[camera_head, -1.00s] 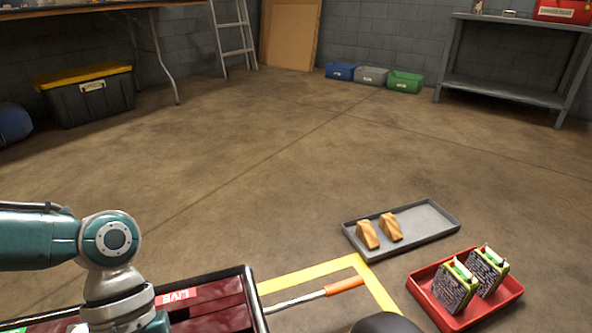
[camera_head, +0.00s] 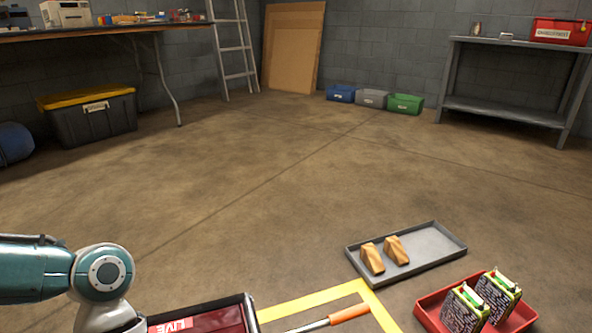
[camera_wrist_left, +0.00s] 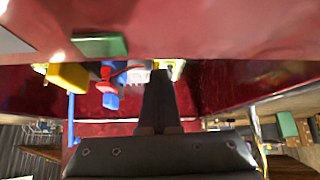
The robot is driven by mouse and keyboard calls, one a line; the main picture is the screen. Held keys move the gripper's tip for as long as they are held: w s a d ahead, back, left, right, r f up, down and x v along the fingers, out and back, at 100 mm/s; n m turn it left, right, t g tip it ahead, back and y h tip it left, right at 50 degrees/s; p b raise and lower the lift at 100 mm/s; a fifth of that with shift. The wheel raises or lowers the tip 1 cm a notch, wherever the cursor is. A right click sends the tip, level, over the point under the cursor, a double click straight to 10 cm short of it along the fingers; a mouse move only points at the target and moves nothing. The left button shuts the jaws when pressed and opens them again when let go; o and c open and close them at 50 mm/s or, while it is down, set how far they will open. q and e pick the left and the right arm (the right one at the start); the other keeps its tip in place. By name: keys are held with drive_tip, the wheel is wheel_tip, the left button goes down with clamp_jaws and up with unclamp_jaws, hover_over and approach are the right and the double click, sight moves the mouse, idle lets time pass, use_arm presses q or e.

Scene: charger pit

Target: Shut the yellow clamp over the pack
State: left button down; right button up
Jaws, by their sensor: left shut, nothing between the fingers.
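In the left wrist view my left gripper (camera_wrist_left: 158,80) is shut and empty, its dark fingers reaching into a red-walled pit. A yellow block (camera_wrist_left: 69,76), which looks like the clamp, is left of the fingertips, apart from them. Whether it is open or shut, I cannot tell. A red plug (camera_wrist_left: 106,86) and a blue connector (camera_wrist_left: 110,101) are between it and the fingers. A pale ribbed part (camera_wrist_left: 138,77) is beside the fingertips. I cannot make out which part is the pack. In the head view only my left arm shows. My right gripper is in neither view.
The head view shows the pit's red box (camera_head: 205,323) labelled LIVE, inside yellow floor tape (camera_head: 318,298). An orange-handled rod (camera_head: 348,314) lies beside it. A grey tray (camera_head: 437,243) holds two tan wedges. A red tray (camera_head: 430,309) holds two boards.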

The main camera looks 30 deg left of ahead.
use_arm(q)
drive_tip(key=p+v, duration=0.3)
drive_tip(key=v, duration=0.6)
drive_tip(key=shift+a+r, duration=0.15)
drive_tip(key=shift+r, duration=0.2)
drive_tip(key=shift+w, duration=0.1)
